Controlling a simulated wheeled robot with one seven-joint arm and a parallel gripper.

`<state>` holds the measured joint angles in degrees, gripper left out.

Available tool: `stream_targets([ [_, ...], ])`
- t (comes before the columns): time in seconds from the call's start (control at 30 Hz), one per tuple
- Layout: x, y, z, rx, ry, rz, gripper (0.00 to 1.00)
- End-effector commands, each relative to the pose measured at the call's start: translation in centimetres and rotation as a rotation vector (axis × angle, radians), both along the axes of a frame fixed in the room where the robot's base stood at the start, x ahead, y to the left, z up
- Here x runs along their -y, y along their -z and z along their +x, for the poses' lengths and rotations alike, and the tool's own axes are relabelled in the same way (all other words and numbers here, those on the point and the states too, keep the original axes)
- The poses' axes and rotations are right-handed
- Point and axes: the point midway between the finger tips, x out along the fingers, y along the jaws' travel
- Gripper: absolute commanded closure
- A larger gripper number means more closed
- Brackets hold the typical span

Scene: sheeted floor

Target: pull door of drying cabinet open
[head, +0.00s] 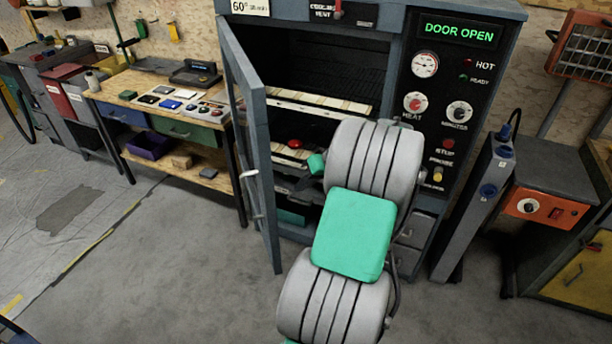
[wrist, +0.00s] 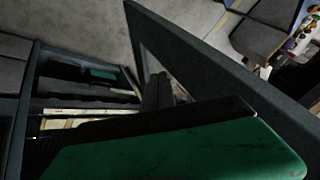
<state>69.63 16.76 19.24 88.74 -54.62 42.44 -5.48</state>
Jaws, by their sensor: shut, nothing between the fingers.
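The drying cabinet (head: 400,18) stands ahead, and its display (head: 458,34) reads DOOR OPEN. Its door (head: 262,165) is hinged at the left and stands well ajar, swung out toward me. A pale handle (head: 251,190) is on the door's outer side. In the wrist view the door (wrist: 225,72) runs diagonally across, and the cabinet's open interior is at the left. My gripper (wrist: 157,88) is shut and empty, on the inner side of the door. Whether its fingertips touch the door cannot be told. In the head view my arm mostly hides the gripper.
Inside the cabinet are racks (head: 305,101) and a red round item (head: 295,144). A workbench (head: 165,105) stands left of the cabinet. A grey post (head: 480,200) and an orange control box (head: 545,206) stand at the right. The floor (head: 180,265) left of the door is clear.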

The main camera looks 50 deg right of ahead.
Motion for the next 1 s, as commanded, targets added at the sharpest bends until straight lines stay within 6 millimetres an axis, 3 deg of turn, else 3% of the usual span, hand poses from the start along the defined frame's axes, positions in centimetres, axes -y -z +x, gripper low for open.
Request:
stream_targets([
  [0.17,-1.3,3.0,2.2,-0.003,-0.006,0.004,1.0],
  [0.4,-4.3,3.0,4.0,-0.001,-0.008,0.0,1.0],
  [1.0,-5.4,3.2,4.4,-0.001,0.016,0.0,1.0],
])
